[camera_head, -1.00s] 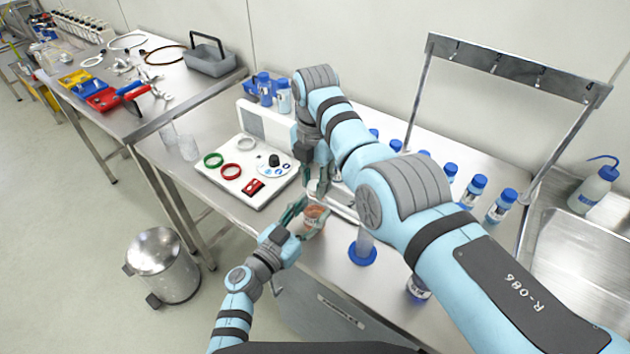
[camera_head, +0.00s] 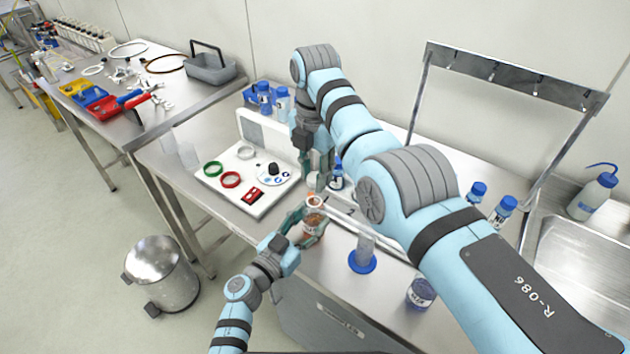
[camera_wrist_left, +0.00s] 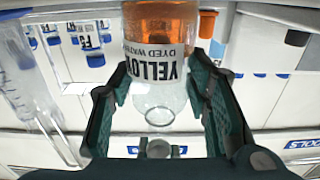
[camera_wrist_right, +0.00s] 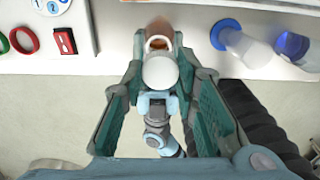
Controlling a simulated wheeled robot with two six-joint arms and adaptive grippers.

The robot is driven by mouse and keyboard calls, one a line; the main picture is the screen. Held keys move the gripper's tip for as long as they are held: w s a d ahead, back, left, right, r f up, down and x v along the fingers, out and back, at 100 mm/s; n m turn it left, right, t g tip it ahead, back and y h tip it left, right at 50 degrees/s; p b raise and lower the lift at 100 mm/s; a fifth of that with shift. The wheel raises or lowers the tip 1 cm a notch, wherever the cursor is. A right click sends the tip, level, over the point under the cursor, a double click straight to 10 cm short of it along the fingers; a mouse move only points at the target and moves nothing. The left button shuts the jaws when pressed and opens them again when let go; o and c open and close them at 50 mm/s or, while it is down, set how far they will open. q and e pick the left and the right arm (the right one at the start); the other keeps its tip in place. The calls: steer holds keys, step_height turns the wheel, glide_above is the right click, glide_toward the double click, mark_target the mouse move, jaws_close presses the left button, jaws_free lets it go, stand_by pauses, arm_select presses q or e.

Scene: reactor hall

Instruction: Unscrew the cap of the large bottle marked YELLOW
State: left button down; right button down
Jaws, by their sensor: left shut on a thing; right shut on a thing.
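The bottle marked YELLOW (camera_head: 313,224) holds orange liquid and stays in my left gripper (camera_head: 307,230). In the left wrist view its label (camera_wrist_left: 155,60) appears upside down between the green fingers. In the right wrist view its bare neck (camera_wrist_right: 157,43) shows as an open pale ring. My right gripper (camera_head: 317,180) is shut on a white round cap (camera_wrist_right: 160,72), held apart from the neck and above the bottle. In the head view the cap is largely hidden by the fingers. Whether the bottle's base touches the bench cannot be told.
A white panel (camera_head: 222,187) with green and red rings stands to the left. A blue-capped bottle (camera_head: 336,182) is close behind my right gripper. A metal rack (camera_head: 505,72) rises behind.

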arm_select(q)
steer(key=c, duration=1.3)
jaws_free()
steer(key=shift+s+f, duration=0.1)
steer(key=shift+f, duration=0.2)
steer(key=o, duration=0.5)
steer(key=shift+w, duration=0.25)
steer(key=shift+r, duration=0.1)
